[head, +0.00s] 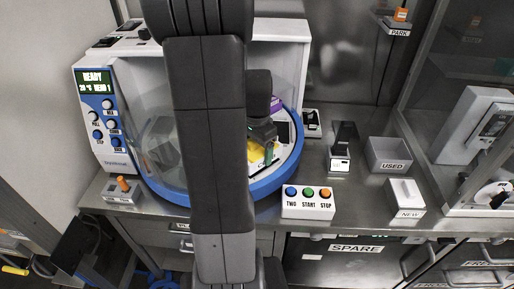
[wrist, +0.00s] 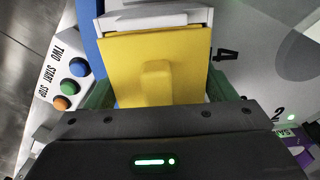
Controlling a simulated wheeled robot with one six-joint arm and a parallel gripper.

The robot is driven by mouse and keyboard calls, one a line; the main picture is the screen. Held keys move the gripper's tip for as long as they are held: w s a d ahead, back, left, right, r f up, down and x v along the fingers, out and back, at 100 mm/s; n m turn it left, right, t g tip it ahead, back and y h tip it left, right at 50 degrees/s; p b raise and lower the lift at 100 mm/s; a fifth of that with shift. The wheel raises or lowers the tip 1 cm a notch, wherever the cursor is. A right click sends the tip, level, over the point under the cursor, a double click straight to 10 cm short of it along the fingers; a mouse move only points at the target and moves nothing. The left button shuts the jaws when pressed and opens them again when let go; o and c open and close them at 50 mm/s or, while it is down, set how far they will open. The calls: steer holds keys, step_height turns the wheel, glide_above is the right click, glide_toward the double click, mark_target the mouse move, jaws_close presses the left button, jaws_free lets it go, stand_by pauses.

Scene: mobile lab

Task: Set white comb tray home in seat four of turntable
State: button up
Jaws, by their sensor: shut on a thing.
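My gripper (wrist: 158,95) has its green fingers on both sides of a yellow panel with a raised rounded grip. A white stepped part of the same width, seemingly the white comb tray (wrist: 155,18), adjoins the panel's far edge. The yellow panel also shows in the head view (head: 256,157), below my gripper (head: 265,141), over the right side of the turntable (head: 291,166). A black 4 is printed just right of the panel in the wrist view. The tray's underside and its seat are hidden, so I cannot tell whether it touches.
The blue-rimmed machine has a clear curved cover (head: 160,150) at left. A button box (head: 308,202) stands before the turntable. A grey USED bin (head: 389,155) and a white NEW box (head: 406,196) are to the right. My arm hides the middle.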

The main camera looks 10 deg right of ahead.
steer(key=shift+f+b, duration=0.55)
steer(key=shift+f, duration=0.3)
steer(key=o, duration=1.1)
step_height(320, 180, up, 14)
steer(key=shift+f, duration=0.1)
step_height(320, 180, down, 13)
steer(key=shift+f+p, duration=0.1)
steer(key=shift+p, duration=0.25)
steer(key=shift+r, duration=0.2)
steer(key=shift+f, duration=0.15)
